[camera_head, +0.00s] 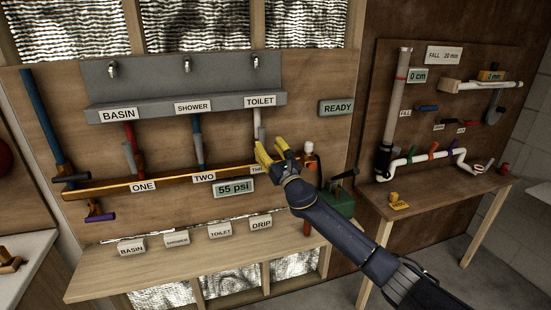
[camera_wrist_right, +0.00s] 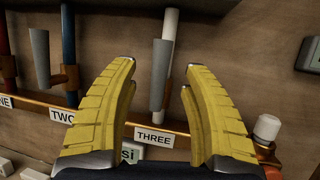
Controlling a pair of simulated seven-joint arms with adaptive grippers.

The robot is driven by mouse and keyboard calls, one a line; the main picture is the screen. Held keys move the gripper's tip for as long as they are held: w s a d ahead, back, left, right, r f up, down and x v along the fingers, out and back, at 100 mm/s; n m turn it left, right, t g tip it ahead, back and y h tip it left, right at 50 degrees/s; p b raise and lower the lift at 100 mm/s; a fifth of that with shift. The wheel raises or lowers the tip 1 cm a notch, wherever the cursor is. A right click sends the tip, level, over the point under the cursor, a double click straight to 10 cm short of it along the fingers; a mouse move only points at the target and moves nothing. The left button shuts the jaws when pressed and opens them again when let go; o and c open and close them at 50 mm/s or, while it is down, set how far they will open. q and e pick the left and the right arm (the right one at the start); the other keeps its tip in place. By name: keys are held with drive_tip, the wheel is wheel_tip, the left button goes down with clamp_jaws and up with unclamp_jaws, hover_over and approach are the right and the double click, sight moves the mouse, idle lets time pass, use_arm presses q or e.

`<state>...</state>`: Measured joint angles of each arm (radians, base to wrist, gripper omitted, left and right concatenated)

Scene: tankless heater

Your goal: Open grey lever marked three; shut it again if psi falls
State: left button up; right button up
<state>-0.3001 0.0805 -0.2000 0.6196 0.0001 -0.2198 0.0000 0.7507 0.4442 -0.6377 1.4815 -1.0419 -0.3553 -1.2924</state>
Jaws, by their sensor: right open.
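The grey lever marked three (camera_wrist_right: 160,75) stands upright in front of its white pipe (camera_wrist_right: 170,22), above the THREE label (camera_wrist_right: 154,136) in the right wrist view. My right gripper (camera_head: 271,146) is open. In the wrist view its yellow fingers appear on either side of the lever, with visible gaps; I cannot tell how far in front of it they are. In the head view the gripper hides much of the lever and the label. The pressure display (camera_head: 234,188) reads 55 psi. My left gripper is not in view.
Pipes marked ONE (camera_head: 143,187) and TWO (camera_head: 204,177) stand to the left on the same copper manifold. A white-capped fitting (camera_wrist_right: 267,128) is right of lever three. A READY sign (camera_head: 337,107) hangs upper right. A green box (camera_head: 338,203) is right of the gripper.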

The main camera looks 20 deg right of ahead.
drive_tip(key=v, duration=0.6)
drive_tip(key=shift+s, duration=0.15)
